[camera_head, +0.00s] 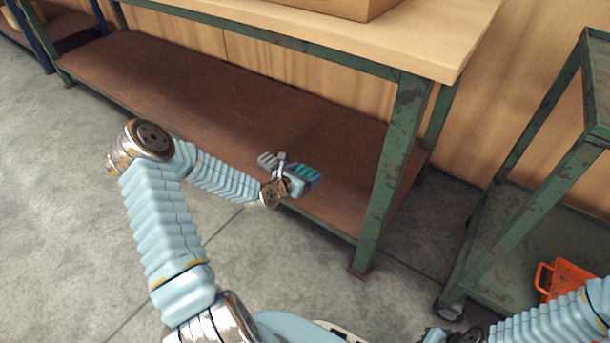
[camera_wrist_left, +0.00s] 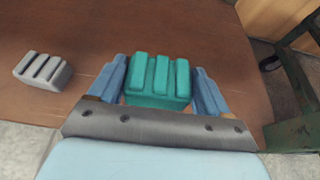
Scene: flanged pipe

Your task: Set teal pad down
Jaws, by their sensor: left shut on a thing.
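The teal pad (camera_head: 306,171) is a ribbed block over the front part of the bench's brown lower shelf (camera_head: 200,85). My left gripper (camera_head: 300,180) is shut on it. In the left wrist view the teal pad (camera_wrist_left: 158,80) sits between the two blue fingers of my left gripper (camera_wrist_left: 158,88), ribs showing. Its underside is hidden, and I cannot tell whether it touches the shelf. A similar grey pad (camera_wrist_left: 42,70) lies on the shelf to the left. My right gripper (camera_head: 437,336) is at the bottom edge, mostly cut off.
A green bench leg (camera_head: 393,175) stands right of the teal pad. The bench top (camera_head: 420,40) is above the shelf. A green cart (camera_head: 520,215) with an orange object (camera_head: 565,277) stands at the right. The shelf is clear towards the left.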

